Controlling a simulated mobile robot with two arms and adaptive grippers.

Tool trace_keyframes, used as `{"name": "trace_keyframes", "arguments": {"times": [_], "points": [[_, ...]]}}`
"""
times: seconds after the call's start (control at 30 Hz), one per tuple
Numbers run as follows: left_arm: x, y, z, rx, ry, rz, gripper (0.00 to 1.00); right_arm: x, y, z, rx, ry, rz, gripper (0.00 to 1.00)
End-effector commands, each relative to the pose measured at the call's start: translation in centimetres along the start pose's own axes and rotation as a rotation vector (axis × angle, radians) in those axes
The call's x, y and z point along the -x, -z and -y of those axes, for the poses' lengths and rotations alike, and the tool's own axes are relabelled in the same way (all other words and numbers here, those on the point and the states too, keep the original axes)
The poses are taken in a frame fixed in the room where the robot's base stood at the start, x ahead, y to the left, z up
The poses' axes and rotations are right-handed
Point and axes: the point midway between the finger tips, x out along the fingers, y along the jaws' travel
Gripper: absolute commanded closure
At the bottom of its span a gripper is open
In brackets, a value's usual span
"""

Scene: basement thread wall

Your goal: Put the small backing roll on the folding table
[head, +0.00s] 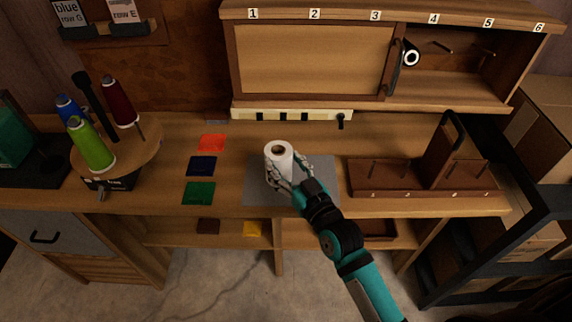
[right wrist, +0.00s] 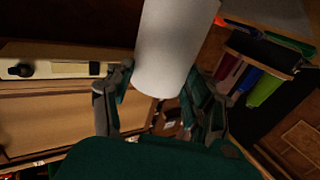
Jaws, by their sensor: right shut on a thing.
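A white roll with a brown core (head: 279,163), which looks like the small backing roll, stands roughly upright between the fingers of my right gripper (head: 287,178). The gripper is shut on it, over the grey mat on the wooden table (head: 330,140). I cannot tell from the head view whether the roll touches the mat. In the right wrist view the white roll (right wrist: 172,45) fills the space between the two fingers of the gripper (right wrist: 158,98). My left gripper is not in view.
A grey mat (head: 258,192) lies beneath the roll. Coloured squares (head: 201,166) lie left of it. A round stand (head: 140,150) with thread cones is at the left, a wooden peg rack (head: 385,190) at the right. A numbered cabinet (head: 310,62) rises behind, with another white roll (head: 411,57).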

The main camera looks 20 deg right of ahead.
Motion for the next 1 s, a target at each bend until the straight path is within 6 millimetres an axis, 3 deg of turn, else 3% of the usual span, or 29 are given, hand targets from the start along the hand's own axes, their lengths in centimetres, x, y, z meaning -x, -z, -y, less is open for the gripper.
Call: {"name": "trace_keyframes", "arguments": {"times": [0.27, 0.3, 0.47, 0.8, 1.0], "points": [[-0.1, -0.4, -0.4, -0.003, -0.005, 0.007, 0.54, 0.0, -0.2, 0.0, 0.001, 0.000, -0.001, 0.82], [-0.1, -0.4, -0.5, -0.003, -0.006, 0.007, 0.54, 0.0, -0.3, 0.0, 0.001, 0.001, 0.000, 0.44], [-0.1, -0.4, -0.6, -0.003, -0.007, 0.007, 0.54, 0.0, -0.2, 0.0, 0.001, 0.000, 0.000, 0.23], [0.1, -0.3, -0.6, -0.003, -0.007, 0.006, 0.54, 0.0, 0.3, 0.0, 0.000, 0.000, -0.002, 0.22], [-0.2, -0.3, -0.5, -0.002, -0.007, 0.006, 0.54, 3.2, -0.1, 0.0, 0.002, 0.000, 0.003, 0.22]]}}
